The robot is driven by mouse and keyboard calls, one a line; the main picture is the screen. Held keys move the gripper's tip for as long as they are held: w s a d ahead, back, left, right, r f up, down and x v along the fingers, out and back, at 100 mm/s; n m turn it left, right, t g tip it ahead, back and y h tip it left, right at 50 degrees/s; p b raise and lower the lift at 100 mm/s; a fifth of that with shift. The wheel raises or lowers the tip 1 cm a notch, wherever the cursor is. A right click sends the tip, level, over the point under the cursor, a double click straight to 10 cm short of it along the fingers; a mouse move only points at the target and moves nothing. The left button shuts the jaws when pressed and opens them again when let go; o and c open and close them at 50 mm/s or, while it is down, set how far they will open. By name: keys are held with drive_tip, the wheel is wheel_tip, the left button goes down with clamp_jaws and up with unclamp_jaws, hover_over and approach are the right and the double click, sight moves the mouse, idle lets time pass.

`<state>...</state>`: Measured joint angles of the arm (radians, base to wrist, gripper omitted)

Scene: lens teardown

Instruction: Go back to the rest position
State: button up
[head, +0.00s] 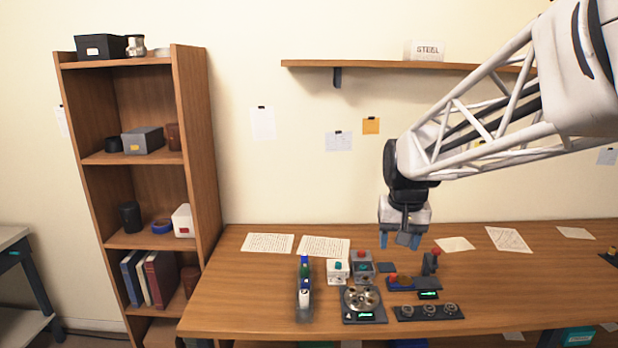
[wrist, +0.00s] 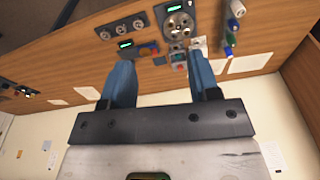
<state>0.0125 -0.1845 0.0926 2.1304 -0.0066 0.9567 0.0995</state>
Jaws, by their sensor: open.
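My gripper (head: 401,240) hangs above the back part of the wooden table (head: 240,310), with its blue fingers pointing down. The fingers are apart with nothing between them, as the wrist view also shows (wrist: 161,66). The gripper is clear of the table and of the devices. A round metal device on a dark base (head: 361,300) stands in front of it, to the left. A dark panel with several round knobs (head: 429,312) lies in front of it. A blue block with a red part (head: 400,283) and a small green display (head: 428,295) lie between.
A rack with coloured bottles (head: 304,290) and a white box with a teal button (head: 338,270) stand left of the gripper. Paper sheets (head: 325,246) lie along the back. A wall shelf (head: 385,65) is above and a bookcase (head: 190,160) at left. The table's right part is mostly clear.

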drive_tip(key=s+f, duration=0.2)
drive_tip(key=s, duration=1.1)
drive_tip(key=s+f+n+t, duration=0.1)
drive_tip(key=s+f, duration=0.1)
drive_tip(key=s, duration=1.1)
drive_tip(key=shift+s+a+f, duration=0.2)
drive_tip(key=shift+s+f, duration=0.05)
drive_tip(key=shift+s, duration=0.05)
